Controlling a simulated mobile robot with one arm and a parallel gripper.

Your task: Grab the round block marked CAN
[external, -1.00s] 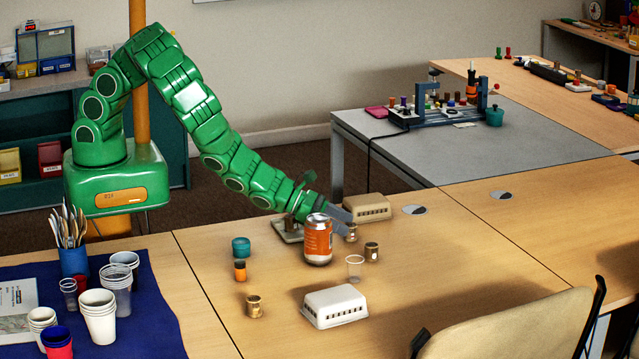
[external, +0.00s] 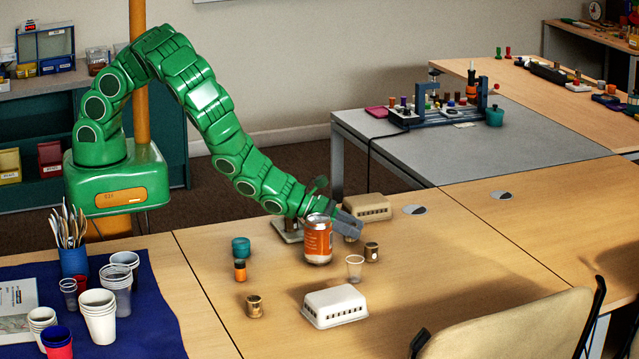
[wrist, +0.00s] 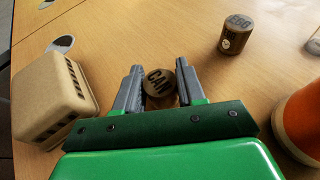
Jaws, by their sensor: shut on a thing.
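The round block marked CAN (wrist: 160,88) is a small brown cylinder with dark letters on its top. In the wrist view it stands between the two grey fingers of my gripper (wrist: 158,80), which is shut on it. In the external view my gripper (external: 348,226) is low over the table behind the orange can, and it hides most of the block (external: 352,239).
An orange can (external: 318,240) stands close to my gripper, with a clear cup (external: 355,267) nearby. A tan vented box (external: 367,208) is behind, a white one (external: 335,306) in front. Another round block (external: 254,306) stands at the front left. The table's right part is clear.

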